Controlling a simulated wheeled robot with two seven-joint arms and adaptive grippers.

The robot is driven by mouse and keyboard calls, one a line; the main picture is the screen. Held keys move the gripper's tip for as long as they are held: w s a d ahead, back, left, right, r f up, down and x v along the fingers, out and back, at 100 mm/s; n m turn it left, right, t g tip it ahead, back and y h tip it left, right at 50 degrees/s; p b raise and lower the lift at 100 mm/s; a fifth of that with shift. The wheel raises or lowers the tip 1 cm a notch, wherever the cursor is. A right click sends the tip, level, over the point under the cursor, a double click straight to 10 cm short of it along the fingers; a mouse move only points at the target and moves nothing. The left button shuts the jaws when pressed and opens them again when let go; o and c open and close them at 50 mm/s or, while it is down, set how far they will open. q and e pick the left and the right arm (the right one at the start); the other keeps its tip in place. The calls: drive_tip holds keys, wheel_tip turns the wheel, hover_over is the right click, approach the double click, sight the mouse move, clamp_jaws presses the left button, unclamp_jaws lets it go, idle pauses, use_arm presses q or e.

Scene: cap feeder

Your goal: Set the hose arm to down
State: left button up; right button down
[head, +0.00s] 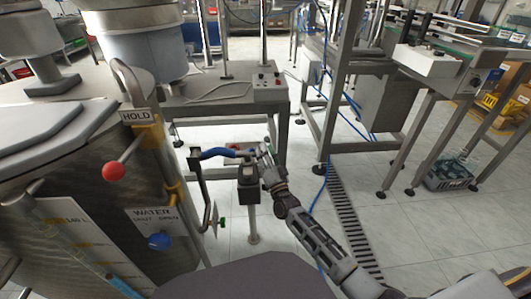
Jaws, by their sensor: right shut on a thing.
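The hose arm (217,152) shows as a short blue curved hose at the centre of the head view. It runs roughly level from a dark bracket (194,162) beside the tank to the right. My right gripper (258,154) is at the right end of the hose arm, shut on it. The fingers and forearm partly hide that end, so the exact grip is hard to see. My left gripper is out of view.
The large metal tank (90,150) stands at left, with a red-knobbed lever (113,171), a HOLD sign (137,116) and a blue WATER knob (159,241). A dark box on a post (249,191) stands under the gripper.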

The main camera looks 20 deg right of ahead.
drive_tip(key=shift+s+a+f+g, duration=0.1)
drive_tip(key=shift+a+f+g, duration=0.05)
drive_tip(key=shift+f, duration=0.2)
drive_tip(key=shift+s+a+f+g, duration=0.1)
drive_tip(key=shift+f+g, duration=0.05)
drive_tip(key=shift+f, duration=0.2)
drive_tip(key=c, duration=1.1)
unclamp_jaws()
drive_tip(key=shift+w, duration=0.1)
drive_tip(key=shift+c, duration=0.2)
drive_tip(key=shift+r, duration=0.1)
drive_tip(key=shift+d+r, duration=0.1)
drive_tip(key=v, duration=1.2)
drive_tip(key=shift+w+f, duration=0.1)
drive_tip(key=shift+f, duration=0.1)
